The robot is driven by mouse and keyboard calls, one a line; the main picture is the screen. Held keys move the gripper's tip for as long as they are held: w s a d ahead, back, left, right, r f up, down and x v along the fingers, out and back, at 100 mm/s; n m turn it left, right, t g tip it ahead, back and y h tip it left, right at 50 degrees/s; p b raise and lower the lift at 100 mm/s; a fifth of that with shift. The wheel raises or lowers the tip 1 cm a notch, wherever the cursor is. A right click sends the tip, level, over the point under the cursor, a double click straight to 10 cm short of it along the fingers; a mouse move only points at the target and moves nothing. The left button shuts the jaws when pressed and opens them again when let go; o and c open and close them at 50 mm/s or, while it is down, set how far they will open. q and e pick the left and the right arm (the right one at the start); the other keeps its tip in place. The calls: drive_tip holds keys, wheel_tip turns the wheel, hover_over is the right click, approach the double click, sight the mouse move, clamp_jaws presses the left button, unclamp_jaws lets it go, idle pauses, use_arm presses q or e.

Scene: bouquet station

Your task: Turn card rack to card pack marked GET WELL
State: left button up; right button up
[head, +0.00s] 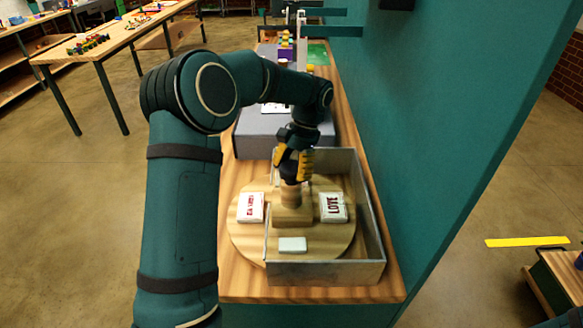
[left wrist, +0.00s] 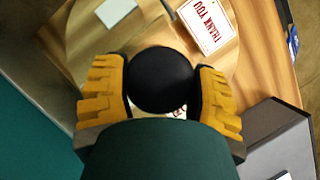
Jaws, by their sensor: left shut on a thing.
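The card rack is a round wooden turntable (head: 248,240) with a raised wooden block in its middle. A dark round knob (left wrist: 162,79) tops its post. My left gripper (head: 291,172) is above the middle, its yellow fingers on both sides of the knob, shut on it. A white pack with dark red lettering, LOVE (head: 333,207), lies at the right. A pack with red lettering (head: 250,207) lies at the left; the left wrist view reads THANK YOU (left wrist: 207,25). A pack with a blank face (head: 292,244) lies at the front. Another pack is mostly hidden behind my gripper; GET WELL is not readable.
A grey metal-walled guard (head: 325,273) stands around the right part of the turntable. A teal wall (head: 430,120) rises close at the right. A grey box (head: 255,135) stands behind the turntable. A wooden table with toys (head: 150,25) is far left.

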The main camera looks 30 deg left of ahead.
use_arm(q)
drive_tip(key=shift+n+h+p, duration=0.7)
drive_tip(key=shift+n+p, duration=0.4)
drive_tip(key=shift+n, duration=0.6)
drive_tip(key=shift+n+h+p, duration=0.8)
drive_tip(key=shift+n+p, duration=0.2)
drive_tip(key=shift+n, duration=1.2)
drive_tip(key=shift+n+t+h+p, duration=0.7)
drive_tip(key=shift+n, duration=1.4)
drive_tip(key=shift+n+t+h+p, duration=0.4)
drive_tip(key=shift+n+t+p, duration=0.2)
drive_tip(key=shift+n, duration=1.4)
drive_tip(key=shift+n+t, duration=0.3)
drive_tip(key=shift+n, duration=0.3)
